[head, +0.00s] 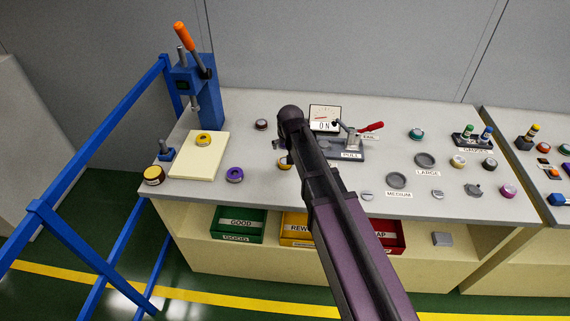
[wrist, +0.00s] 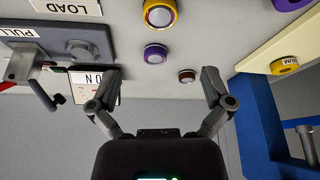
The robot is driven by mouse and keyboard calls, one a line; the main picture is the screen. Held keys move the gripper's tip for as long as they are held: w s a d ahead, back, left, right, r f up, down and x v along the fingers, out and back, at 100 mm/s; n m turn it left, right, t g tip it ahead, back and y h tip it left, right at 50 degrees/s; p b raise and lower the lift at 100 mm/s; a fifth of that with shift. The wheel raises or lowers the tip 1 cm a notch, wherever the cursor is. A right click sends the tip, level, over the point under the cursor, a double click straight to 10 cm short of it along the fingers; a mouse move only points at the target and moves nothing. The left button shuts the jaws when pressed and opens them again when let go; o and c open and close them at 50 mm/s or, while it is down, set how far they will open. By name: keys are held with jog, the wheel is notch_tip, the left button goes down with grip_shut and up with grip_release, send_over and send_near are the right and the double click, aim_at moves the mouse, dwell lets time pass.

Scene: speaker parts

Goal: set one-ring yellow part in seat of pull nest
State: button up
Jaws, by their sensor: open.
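The pull nest (head: 349,149) is a blue-grey fixture with a red-handled lever, partly behind my arm in the head view. In the wrist view the nest (wrist: 38,42) is at the left, with a round seat (wrist: 82,48) that looks empty. Another yellow part (head: 203,139) sits on the cream pad, also at the right of the wrist view (wrist: 284,66). Ring counts are unclear. My gripper (wrist: 162,75) is open and empty.
A dial box (head: 325,118) stands behind the nest. A purple part (wrist: 155,52) and a dark brown part (wrist: 187,76) lie near my gripper in the wrist view. A blue press (head: 205,95) stands at the left. Several small parts and grey rings (head: 397,180) lie at the right.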

jog(key=b, duration=0.8)
send_near(285, 158)
jog(key=f, duration=0.4)
jog(key=shift+w+a+f, duration=0.1)
jog(key=shift+w+f, duration=0.15)
jog(key=shift+f, duration=0.1)
jog(key=shift+b+x, duration=2.45)
jog(key=shift+x, duration=0.05)
jog(key=c, duration=1.2)
notch_tip(285, 158, up, 4)
jog(key=p, duration=0.3)
jog(key=shift+f+p, duration=0.25)
jog(key=shift+p, duration=0.1)
jog(key=s+d, duration=0.3)
jog(key=s, duration=0.1)
jog(key=s+d+r+p, duration=0.1)
jog(key=s+d, duration=0.2)
jog(key=s, duration=0.2)
jog(key=s+d, duration=0.3)
jog(key=s, duration=0.1)
jog(key=shift+s+r, duration=0.2)
jog(key=shift+r, duration=0.05)
